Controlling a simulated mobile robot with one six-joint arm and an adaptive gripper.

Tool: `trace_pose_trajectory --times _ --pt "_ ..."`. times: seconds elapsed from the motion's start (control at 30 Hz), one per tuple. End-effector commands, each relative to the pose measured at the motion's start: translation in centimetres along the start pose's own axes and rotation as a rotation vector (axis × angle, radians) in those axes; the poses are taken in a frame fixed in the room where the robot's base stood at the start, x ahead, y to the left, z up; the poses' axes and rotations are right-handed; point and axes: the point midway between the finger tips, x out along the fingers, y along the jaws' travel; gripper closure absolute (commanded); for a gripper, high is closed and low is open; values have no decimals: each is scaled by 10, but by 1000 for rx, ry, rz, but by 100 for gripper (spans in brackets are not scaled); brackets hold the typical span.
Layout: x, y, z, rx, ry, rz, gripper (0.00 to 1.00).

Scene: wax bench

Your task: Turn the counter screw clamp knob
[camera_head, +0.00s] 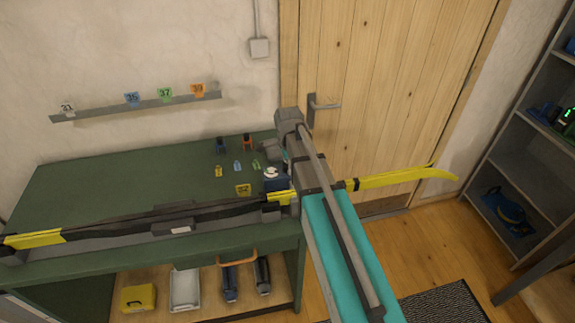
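A long black and yellow ski (130,222) lies along the front of the green bench (90,180), its yellow tip reaching past the bench's right end. Small grey holders sit under or against it, one at the middle (172,229) and one near the right end (270,214). I cannot make out the screw clamp knob; it may be hidden behind my arm or too small to tell. My teal and grey arm crosses the bench's right end. Its wrist is near a dark blue and white part (273,175), and the gripper's fingers cannot be made out there.
A wall rail (140,106) carries numbered tags. A wooden door (390,80) is behind, and a shelf (520,150) at right. The bench's left rear is clear.

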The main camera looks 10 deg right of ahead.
Motion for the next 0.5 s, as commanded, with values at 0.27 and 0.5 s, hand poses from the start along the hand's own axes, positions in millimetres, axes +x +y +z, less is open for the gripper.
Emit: trace_pose_trajectory --times 0.27,0.5 --pt "0 0 0 0 0 0 89" --pt "0 0 0 -13 -1 0 89"
